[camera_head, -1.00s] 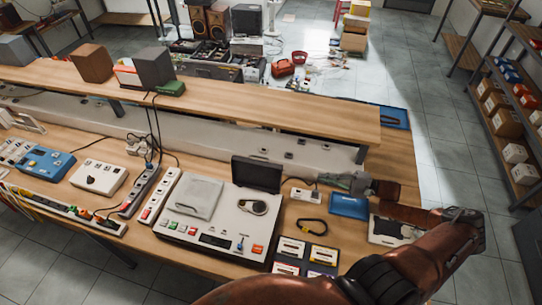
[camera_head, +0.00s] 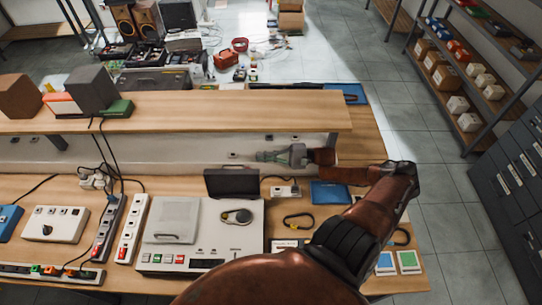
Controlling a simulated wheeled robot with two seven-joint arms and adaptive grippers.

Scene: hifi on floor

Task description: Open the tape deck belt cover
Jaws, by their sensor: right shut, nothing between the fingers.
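The tape deck (camera_head: 215,262) is a white unit on the workbench, with a row of coloured buttons along its front. A light grey panel (camera_head: 172,220) lies flat on its left part. A dark cover (camera_head: 232,182) stands upright at the back edge of its right part, and a round grey and black wheel (camera_head: 237,216) shows in front of it. My right gripper (camera_head: 262,156) is shut and empty, above and behind the dark cover's right side, pointing left and apart from it. My left gripper is not in view.
A black belt loop (camera_head: 298,220) and a blue tray (camera_head: 329,192) lie right of the deck. A raised wooden shelf (camera_head: 200,110) runs behind.

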